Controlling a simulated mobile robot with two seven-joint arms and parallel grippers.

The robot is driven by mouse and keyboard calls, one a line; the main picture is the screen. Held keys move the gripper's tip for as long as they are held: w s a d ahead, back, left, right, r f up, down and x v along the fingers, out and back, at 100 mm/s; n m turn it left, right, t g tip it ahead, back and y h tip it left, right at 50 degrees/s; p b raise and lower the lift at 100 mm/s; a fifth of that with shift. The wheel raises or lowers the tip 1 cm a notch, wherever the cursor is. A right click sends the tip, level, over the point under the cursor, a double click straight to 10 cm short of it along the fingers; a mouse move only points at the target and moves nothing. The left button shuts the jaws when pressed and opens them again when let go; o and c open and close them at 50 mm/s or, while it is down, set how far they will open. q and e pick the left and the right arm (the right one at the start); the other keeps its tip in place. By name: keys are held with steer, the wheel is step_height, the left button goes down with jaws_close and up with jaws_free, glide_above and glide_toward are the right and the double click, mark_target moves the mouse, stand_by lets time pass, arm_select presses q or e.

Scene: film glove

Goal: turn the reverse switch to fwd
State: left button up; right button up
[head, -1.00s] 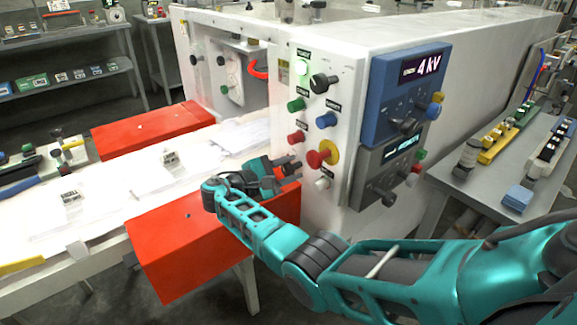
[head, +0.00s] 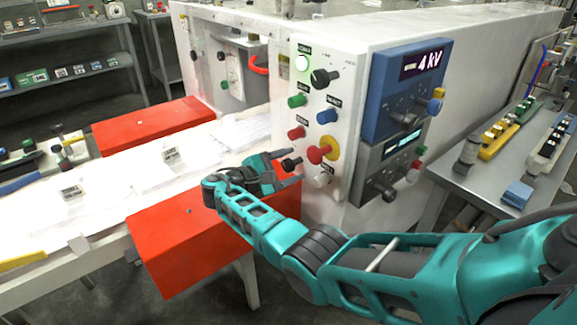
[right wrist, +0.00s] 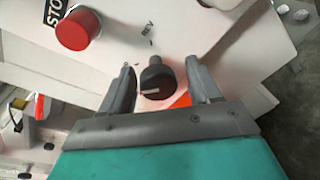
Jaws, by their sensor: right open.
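The reverse switch appears to be a small black knob (head: 290,163) low on the left edge of the white control panel (head: 338,185). My right gripper (head: 296,167) is open at the knob. In the wrist view its two fingers (right wrist: 160,82) stand on either side of the knob with gaps, apparently not touching it. My left gripper is not in view.
A red stop button (right wrist: 78,28) sits close to the knob. A red and yellow button (head: 319,155) and other knobs are on the panel. A red guard box (head: 180,255) lies below my right wrist. A grey side table (head: 470,178) stands at right.

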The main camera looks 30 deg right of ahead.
steer(key=s+a+r+b, duration=0.1)
steer(key=a, duration=1.1)
steer(key=shift+a+r, duration=0.3)
steer(key=shift+a, duration=0.1)
